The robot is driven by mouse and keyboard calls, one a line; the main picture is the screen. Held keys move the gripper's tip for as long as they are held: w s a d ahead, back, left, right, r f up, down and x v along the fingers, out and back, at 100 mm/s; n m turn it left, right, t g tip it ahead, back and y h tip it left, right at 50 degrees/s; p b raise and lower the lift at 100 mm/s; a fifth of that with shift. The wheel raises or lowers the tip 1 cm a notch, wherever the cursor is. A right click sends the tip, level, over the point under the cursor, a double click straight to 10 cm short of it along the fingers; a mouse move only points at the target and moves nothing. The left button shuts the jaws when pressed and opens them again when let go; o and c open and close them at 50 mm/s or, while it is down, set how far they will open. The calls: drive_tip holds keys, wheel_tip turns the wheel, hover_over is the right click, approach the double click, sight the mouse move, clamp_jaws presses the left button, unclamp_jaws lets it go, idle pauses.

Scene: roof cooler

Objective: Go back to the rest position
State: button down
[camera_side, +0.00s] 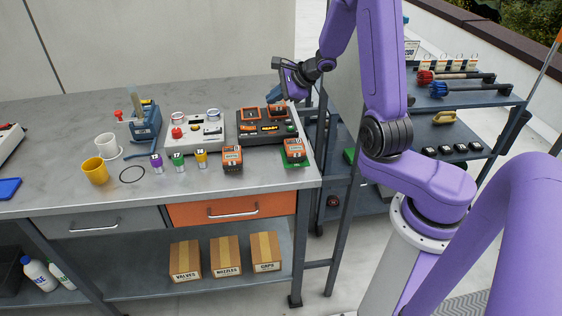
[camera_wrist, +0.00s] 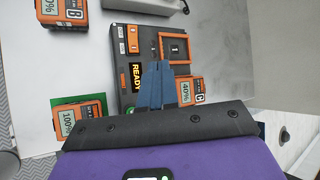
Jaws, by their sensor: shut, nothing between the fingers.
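My gripper (camera_side: 274,98) is above the back of the dark charger (camera_side: 262,138) near the bench's right end. In the wrist view its blue fingers (camera_wrist: 158,68) are together with nothing between them, and they overlap the view of the charger, which shows READY. An orange battery marked C, 40% (camera_wrist: 190,90), sits at the charger beside an empty-looking orange-framed bay (camera_wrist: 174,47). A battery showing 100% (camera_wrist: 80,121) lies on a green pad at the bench's front right corner. A battery marked B (camera_wrist: 62,13) stands to its left in the side view.
A white device with a red button (camera_side: 190,133), a blue tool (camera_side: 146,122), a yellow cup (camera_side: 95,171), a white cup (camera_side: 107,146) and several small coloured cylinders stand left on the bench (camera_side: 60,120). A dark shelf rack (camera_side: 450,135) stands right of the bench.

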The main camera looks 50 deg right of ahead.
drive_tip(key=s+a+r+n+g+y, duration=0.25)
drive_tip(key=a+n+y, duration=0.25)
drive_tip(key=a+n, duration=0.65)
drive_tip(key=s+a+r+n+g, duration=0.2)
drive_tip(key=s+a+n+g, duration=0.5)
drive_tip(key=a, duration=0.5)
drive_tip(key=s+d+n+h, duration=0.2)
drive_tip(key=s+n+h, duration=0.1)
drive_tip(key=s+n, duration=0.6)
drive_tip(key=s+d+n+h, duration=0.2)
drive_tip(key=s+n, duration=0.7)
drive_tip(key=s, duration=0.5)
drive_tip(key=shift+s+d+r+t+h, duration=0.3)
drive_tip(key=shift+r+t+h, duration=0.1)
drive_tip(key=shift+h, duration=0.1)
drive_tip(key=shift+n, duration=0.25)
